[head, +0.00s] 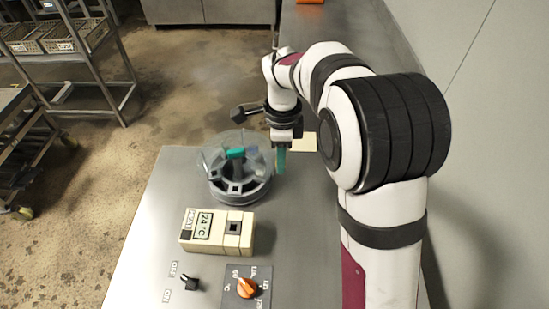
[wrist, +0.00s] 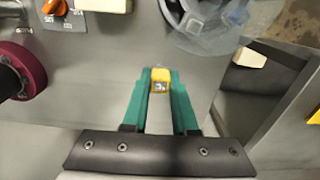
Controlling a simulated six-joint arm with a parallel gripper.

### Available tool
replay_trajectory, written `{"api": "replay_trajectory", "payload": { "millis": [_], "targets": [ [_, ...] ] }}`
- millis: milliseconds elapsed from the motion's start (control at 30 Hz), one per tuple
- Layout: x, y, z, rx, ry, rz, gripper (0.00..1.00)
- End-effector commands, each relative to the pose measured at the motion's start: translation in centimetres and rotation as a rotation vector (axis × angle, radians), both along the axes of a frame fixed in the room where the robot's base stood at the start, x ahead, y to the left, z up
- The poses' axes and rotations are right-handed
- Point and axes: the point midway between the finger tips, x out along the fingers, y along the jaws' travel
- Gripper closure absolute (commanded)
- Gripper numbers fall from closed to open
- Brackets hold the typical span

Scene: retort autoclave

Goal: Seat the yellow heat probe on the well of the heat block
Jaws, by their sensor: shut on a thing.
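The yellow heat probe (wrist: 160,80) is held between the teal fingertips of my gripper (wrist: 161,88) in the wrist view. Its end carries a small dark marking. In the head view my gripper (head: 281,164) points down over the bench, and the probe cannot be made out there. The cream heat block (head: 203,235) sits on the bench nearer the camera, left of my gripper, with a display reading 24 °C. Its square dark well (head: 233,228) is on its right part and looks empty. The probe is apart from the block. A cream edge, likely the block (wrist: 105,5), shows in the wrist view.
An orange knob (head: 247,288) and a black switch (head: 189,283) lie nearer. Bare bench (head: 300,215) lies right of the block.

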Motion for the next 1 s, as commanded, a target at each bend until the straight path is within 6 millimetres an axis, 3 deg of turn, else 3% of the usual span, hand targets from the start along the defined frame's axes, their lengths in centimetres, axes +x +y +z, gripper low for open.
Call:
{"api": "replay_trajectory", "payload": {
  "millis": [167, 400, 600, 1000],
  "targets": [
    [-0.7, 1.0, -0.2, 0.0, 0.0, 0.002, 1.0],
    [-6.6, 7.3, -1.7, -0.001, 0.001, -0.004, 1.0],
    [-10.9, 10.3, -2.7, 0.0, 0.0, -0.02, 1.0],
    [-11.3, 10.5, -4.8, 0.001, 0.0, -0.024, 1.0]
  ]
}}
